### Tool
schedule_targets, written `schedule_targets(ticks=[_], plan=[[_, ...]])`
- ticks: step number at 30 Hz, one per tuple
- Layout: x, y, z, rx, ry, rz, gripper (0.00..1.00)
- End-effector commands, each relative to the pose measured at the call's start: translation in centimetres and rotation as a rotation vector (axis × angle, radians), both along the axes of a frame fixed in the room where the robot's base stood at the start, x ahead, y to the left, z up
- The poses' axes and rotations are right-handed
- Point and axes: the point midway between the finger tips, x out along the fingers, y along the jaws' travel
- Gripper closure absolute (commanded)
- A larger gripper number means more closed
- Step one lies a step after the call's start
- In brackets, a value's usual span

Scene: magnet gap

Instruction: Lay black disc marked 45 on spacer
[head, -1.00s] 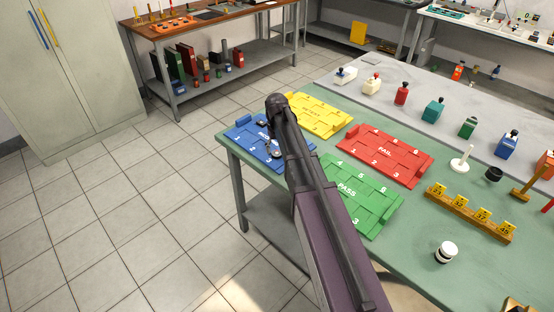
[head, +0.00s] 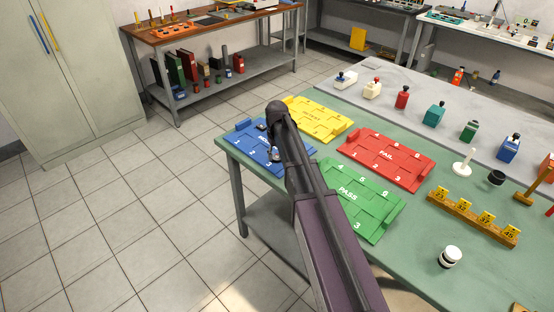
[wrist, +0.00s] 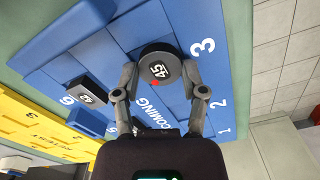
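The black disc marked 45 (wrist: 160,65) has a small red mark on its side. It is at slot 3 of the blue INCOMING tray (wrist: 115,35). My gripper (wrist: 160,76) is open, with one finger on each side of the disc and small gaps showing. In the head view my gripper is low over the blue tray (head: 243,136), mostly hidden by my arm. A short round stack (head: 450,257) with a white top and a dark band stands at the front right of the green table. The white top looks like the spacer.
A dark block (wrist: 88,89) with a number sits at slot 6. Yellow (head: 318,112), red (head: 388,155) and green (head: 355,195) trays lie nearby. A wooden rack with yellow tags (head: 470,217), a white post stand (head: 463,163) and a black cup (head: 496,178) are right.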

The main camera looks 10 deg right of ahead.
Motion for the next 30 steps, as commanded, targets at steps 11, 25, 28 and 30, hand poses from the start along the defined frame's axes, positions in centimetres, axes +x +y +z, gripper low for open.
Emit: schedule_targets(ticks=[11,25,28,30], plan=[[0.0,0.0,1.1,0.0,0.0,0.0,0.88],[0.0,0.0,3.8,0.0,0.0,0.0,0.88],[0.0,0.0,4.3,0.0,0.0,0.0,0.88],[0.0,0.0,4.7,0.0,0.0,0.0,0.88]])
